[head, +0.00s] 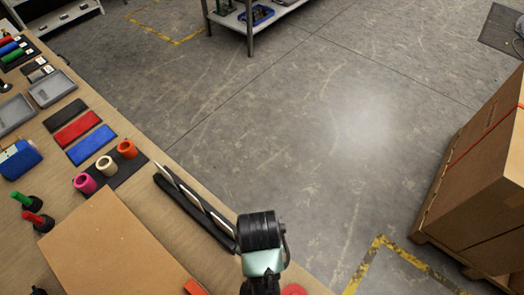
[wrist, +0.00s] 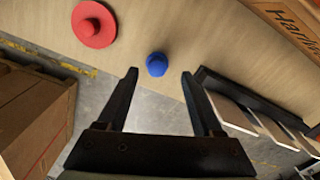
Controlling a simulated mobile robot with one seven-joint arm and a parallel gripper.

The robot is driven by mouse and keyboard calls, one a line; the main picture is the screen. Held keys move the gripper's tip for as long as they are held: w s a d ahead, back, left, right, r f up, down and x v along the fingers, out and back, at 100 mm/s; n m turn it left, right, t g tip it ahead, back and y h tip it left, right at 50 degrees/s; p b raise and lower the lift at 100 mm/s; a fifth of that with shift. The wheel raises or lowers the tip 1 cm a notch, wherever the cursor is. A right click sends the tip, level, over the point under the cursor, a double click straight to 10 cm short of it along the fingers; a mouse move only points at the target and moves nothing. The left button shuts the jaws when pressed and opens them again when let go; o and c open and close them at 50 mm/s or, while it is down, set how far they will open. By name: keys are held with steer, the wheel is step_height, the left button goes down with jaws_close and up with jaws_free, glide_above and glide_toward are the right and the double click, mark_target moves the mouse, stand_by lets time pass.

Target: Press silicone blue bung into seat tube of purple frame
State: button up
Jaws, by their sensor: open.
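A small round blue bung (wrist: 156,64) stands on the wooden bench, just beyond my fingertips in the wrist view and roughly centred between them. My gripper (wrist: 159,77) is open and empty, its two dark fingers spread apart. A larger red bung with a wide round flange (wrist: 93,30) stands to the left of the blue one. In the head view, a red edge (head: 293,290) shows beside my arm at the bottom; my arm hides the blue bung there. No purple frame or seat tube is in either view.
The bench holds a black rack with pale strips (wrist: 250,112), a cardboard box (head: 115,250), coloured rings (head: 127,150), flat pads (head: 77,129) and grey trays (head: 52,88). A large carton (head: 490,180) on a pallet stands at right. The floor between is clear.

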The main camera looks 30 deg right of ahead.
steer(key=f, duration=0.5)
steer(key=shift+s+d+p, duration=0.1)
steer(key=shift+d+p, duration=0.15)
steer(key=shift+p, duration=0.05)
jaws_close()
